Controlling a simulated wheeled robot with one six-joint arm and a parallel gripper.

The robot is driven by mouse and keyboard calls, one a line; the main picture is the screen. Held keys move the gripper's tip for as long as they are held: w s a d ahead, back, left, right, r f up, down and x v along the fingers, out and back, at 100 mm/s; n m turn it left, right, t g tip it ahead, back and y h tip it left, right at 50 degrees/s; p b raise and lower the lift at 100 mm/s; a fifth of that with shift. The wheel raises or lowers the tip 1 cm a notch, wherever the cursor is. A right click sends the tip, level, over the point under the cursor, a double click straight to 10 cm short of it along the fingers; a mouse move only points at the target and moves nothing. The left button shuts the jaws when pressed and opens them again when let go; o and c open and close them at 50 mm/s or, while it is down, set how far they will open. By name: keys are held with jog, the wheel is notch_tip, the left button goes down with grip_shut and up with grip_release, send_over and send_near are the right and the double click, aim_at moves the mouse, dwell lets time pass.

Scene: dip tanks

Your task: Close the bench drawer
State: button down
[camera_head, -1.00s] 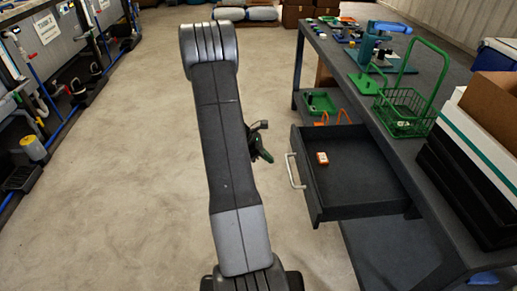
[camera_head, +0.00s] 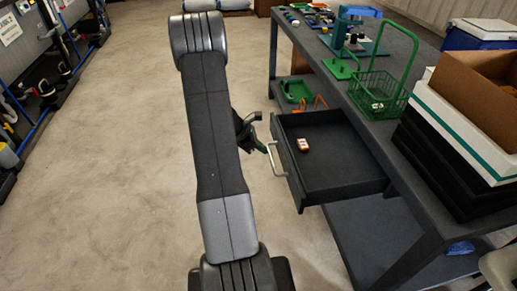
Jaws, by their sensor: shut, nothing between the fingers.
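The bench drawer (camera_head: 335,170) stands open, pulled out to the left from under the dark bench top (camera_head: 400,60). Its pale bar handle (camera_head: 277,160) is on the left front face. A small orange and white item (camera_head: 303,145) lies inside near the front. My gripper (camera_head: 262,148) is shut and empty, just left of the handle's upper end. Its fingertips look close to the handle, but I cannot tell if they touch. My arm hides part of the gripper.
On the bench are a green wire basket (camera_head: 378,97), a blue and green press (camera_head: 352,40) and stacked boxes (camera_head: 455,130) at the right. A green tray (camera_head: 298,90) sits on the lower shelf behind the drawer. The floor left of the drawer is clear.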

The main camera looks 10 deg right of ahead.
jog(key=b, duration=0.1)
send_over(325, 148)
jog(key=d, duration=0.4)
jog(key=shift+s+a, duration=0.1)
jog(key=shift+s, duration=0.05)
jog(key=shift+a, duration=0.35)
jog(key=a, duration=0.1)
jog(key=a+r, duration=0.1)
jog(key=a, duration=0.1)
jog(key=shift+a+b, duration=0.2)
jog(key=shift+b, duration=0.1)
jog(key=v, duration=1)
jog(key=shift+d+f, duration=0.1)
jog(key=shift+f, duration=0.1)
